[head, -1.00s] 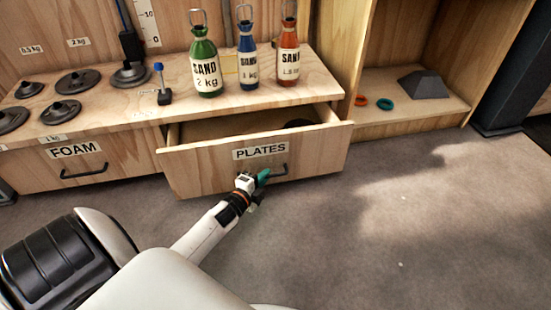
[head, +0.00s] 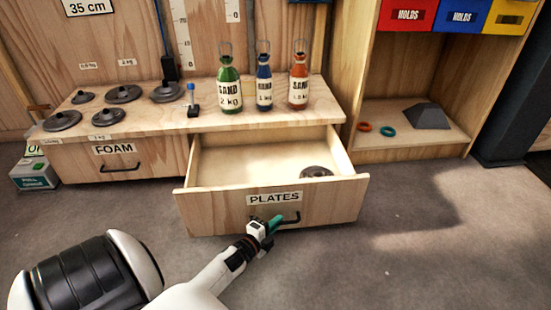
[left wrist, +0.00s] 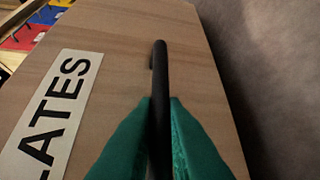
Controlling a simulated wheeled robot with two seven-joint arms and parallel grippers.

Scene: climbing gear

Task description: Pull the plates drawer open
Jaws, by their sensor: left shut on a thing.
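The plates drawer (head: 230,213) is well open below the bench top, with its PLATES label on the front. A dark round plate (head: 316,172) lies inside at the right, partly hidden by the drawer front. My left gripper (head: 273,224) is at the drawer's black handle (head: 291,218). In the left wrist view its green fingers (left wrist: 159,135) are closed on either side of the handle bar (left wrist: 160,70). My right gripper is not in view.
Sand bottles (head: 265,82) and several dark weights (head: 123,94) stand on the bench top (head: 210,117). The shut FOAM drawer (head: 75,163) is at left. A shelf (head: 400,145) holds rings and a grey pyramid. The floor (head: 430,230) at right is clear.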

